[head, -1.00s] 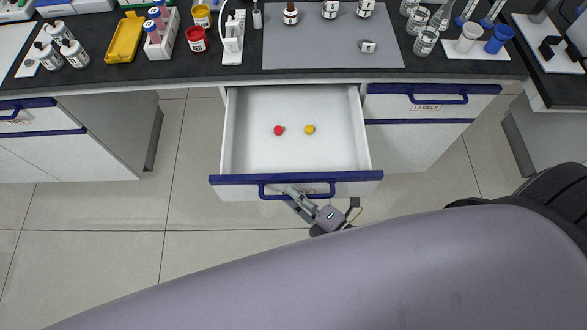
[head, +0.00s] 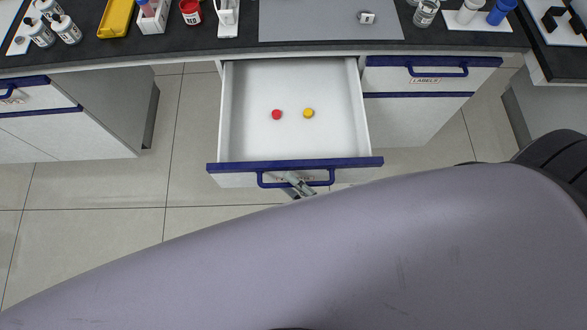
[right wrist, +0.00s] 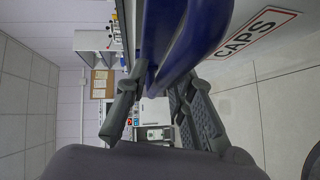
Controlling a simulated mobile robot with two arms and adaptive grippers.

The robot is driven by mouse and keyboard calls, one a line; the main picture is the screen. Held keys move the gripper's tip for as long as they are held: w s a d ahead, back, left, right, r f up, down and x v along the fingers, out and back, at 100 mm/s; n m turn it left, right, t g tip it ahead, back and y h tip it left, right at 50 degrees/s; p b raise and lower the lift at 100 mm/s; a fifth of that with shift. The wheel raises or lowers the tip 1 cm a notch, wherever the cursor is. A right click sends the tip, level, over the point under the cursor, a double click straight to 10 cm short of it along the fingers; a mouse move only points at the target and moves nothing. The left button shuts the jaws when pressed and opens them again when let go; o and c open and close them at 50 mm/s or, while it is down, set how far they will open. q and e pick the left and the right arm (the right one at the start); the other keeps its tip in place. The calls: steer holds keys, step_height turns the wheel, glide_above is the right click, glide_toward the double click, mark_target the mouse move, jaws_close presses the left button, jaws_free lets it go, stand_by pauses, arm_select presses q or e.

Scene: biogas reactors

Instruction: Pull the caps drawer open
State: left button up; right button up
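The caps drawer (head: 235,164) stands pulled well out from under the bench, its white inside open to view. A red cap (head: 277,114) and a yellow cap (head: 308,113) lie on its floor. Its blue handle (head: 268,184) runs across the front. My right gripper (head: 298,184) is at the middle of this handle, mostly hidden behind my own arm. My left gripper is not in view.
A shut drawer marked LABELS (head: 430,78) is to the right of the open one. A cabinet (head: 90,120) stands on the left. The black bench top (head: 120,49) holds bottles, a yellow tray (head: 116,18) and a grey mat (head: 330,22). Tiled floor (head: 190,130) shows between the cabinets.

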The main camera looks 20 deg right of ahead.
steer(key=shift+o, duration=0.6)
steer(key=v, duration=1.2)
